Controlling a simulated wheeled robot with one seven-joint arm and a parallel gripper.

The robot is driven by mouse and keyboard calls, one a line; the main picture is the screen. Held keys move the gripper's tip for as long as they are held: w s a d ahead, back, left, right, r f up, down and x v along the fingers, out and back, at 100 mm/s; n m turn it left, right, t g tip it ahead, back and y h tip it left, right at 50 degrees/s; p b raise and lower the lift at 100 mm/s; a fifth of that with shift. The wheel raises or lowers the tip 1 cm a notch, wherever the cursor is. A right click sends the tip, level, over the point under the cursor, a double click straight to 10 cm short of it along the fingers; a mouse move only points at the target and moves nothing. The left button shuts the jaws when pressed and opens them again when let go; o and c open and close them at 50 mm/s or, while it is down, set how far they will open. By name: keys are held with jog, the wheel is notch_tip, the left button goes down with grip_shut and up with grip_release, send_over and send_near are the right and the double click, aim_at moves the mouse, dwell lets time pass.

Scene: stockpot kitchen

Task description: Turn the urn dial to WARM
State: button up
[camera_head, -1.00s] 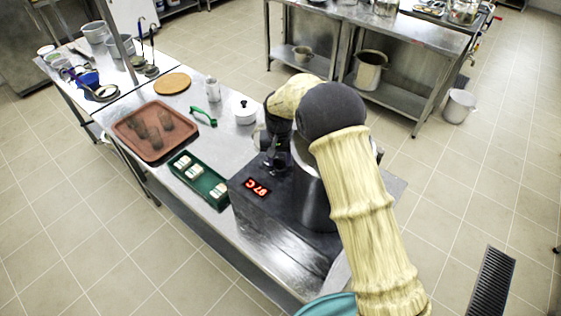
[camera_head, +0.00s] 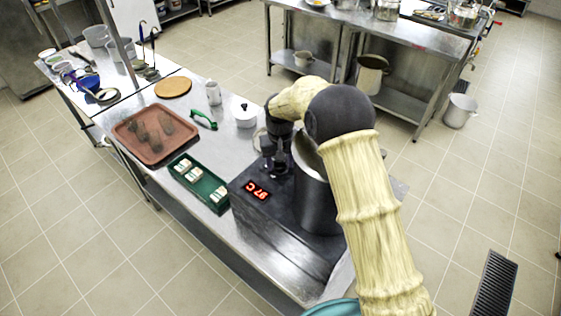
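The urn is a large steel pot (camera_head: 316,196) on a dark base unit (camera_head: 268,222) near the front of the steel table. A red display (camera_head: 257,189) on the base top reads about 97C. My gripper (camera_head: 272,172) points down at the base's back left corner, beside the pot. Its fingertips are small, dark and against the dark base, so I cannot tell whether they are open or shut. No dial or WARM mark can be made out; my gripper and arm may cover it.
A green tray (camera_head: 208,198) with white blocks sits left of the base. Behind it are a reddish-brown tray (camera_head: 125,128), a green-handled tool (camera_head: 203,119), a white lidded pot (camera_head: 244,121) and a shaker (camera_head: 213,92). A teal round object (camera_head: 332,308) is at the bottom edge.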

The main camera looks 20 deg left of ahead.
jog(key=shift+o, duration=0.7)
jog(key=shift+r, duration=0.55)
notch_tip(320, 180, up, 16)
jog(key=b, duration=0.3)
jog(key=shift+r+b, duration=0.2)
jog(key=shift+b, duration=0.15)
